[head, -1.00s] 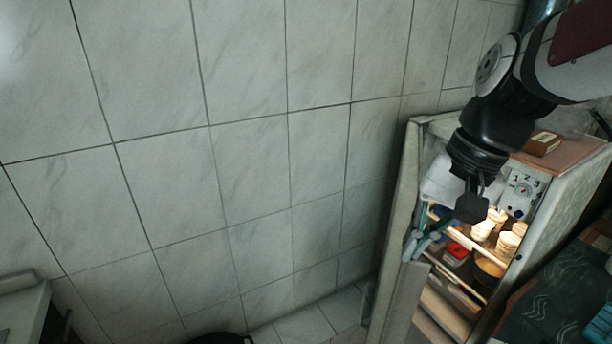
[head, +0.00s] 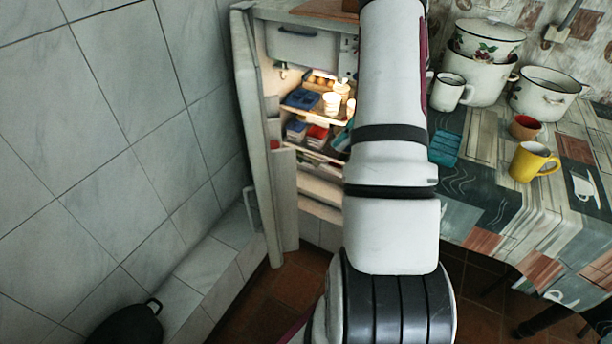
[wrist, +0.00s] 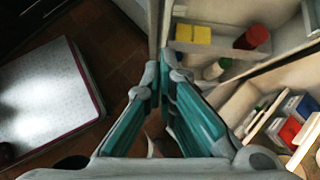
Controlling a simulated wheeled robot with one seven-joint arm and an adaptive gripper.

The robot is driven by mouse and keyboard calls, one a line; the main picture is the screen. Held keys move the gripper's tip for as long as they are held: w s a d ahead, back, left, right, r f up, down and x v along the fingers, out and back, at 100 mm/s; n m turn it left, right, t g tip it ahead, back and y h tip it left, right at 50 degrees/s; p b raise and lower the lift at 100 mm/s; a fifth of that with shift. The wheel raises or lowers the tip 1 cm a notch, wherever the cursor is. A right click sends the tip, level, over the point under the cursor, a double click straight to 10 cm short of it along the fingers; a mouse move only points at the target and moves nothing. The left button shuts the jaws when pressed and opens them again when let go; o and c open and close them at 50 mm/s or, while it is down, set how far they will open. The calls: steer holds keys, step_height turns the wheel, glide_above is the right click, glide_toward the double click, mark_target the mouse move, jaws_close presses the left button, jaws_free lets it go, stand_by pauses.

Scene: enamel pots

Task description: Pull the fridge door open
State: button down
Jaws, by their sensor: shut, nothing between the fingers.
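The fridge door (head: 258,140) stands wide open on the left of the lit fridge (head: 300,50) in the head view. In the wrist view, the door (wrist: 154,25) shows as a narrow upright edge, with its inner shelves to the right. My gripper (wrist: 159,76) is shut and empty, its teal-sided fingers close to the door's edge. I cannot tell whether they touch it. In the head view, my own arm hides the gripper and part of the fridge's right side.
A patterned table (head: 480,190) stands right of my arm, holding a yellow mug (head: 533,162), a white mug (head: 449,91) and enamel pots (head: 547,92). A tiled wall and ledge (head: 215,255) are on the left. A dark pan (head: 128,325) is at the bottom left.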

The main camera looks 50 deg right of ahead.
steer(key=w+a+f+m, duration=0.1)
steer(key=w+a+f, duration=0.4)
steer(key=f, duration=0.5)
steer(key=shift+a+t+b, duration=0.3)
steer(key=shift+a, duration=0.75)
